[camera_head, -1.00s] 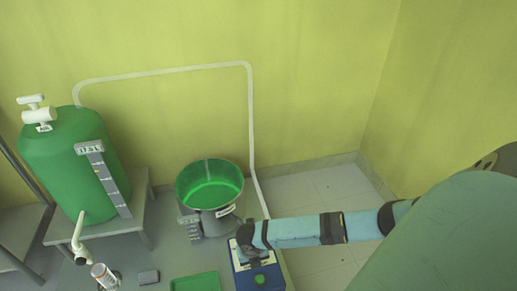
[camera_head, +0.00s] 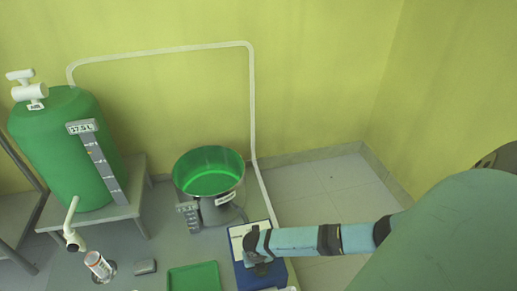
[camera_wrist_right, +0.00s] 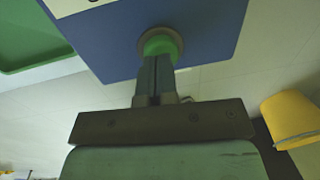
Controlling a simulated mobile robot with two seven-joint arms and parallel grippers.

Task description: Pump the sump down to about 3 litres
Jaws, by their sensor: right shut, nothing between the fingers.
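The sump, a round green-lined bowl (camera_head: 209,170), stands on the floor area with a small grey level scale (camera_head: 190,216) on its front; its figures are too small to read. A blue pump box (camera_head: 240,232) is at its right. My right gripper (camera_wrist_right: 157,62) is shut and empty, its tips at the green button (camera_wrist_right: 162,42) on the blue box; contact or pressing cannot be told. In the head view the right gripper (camera_head: 257,254) covers the button. The green tank (camera_head: 50,135) at left has a level scale with a tag (camera_head: 82,127) reading about 17 L. My left gripper is out of view.
A pale hose (camera_head: 160,50) runs along the wall from tank to pump. A white spout (camera_head: 72,222), a white-capped cylinder (camera_head: 97,264), a grey block (camera_head: 145,266) and a green tray (camera_head: 193,279) are in front. A yellow container (camera_wrist_right: 291,118) shows at right.

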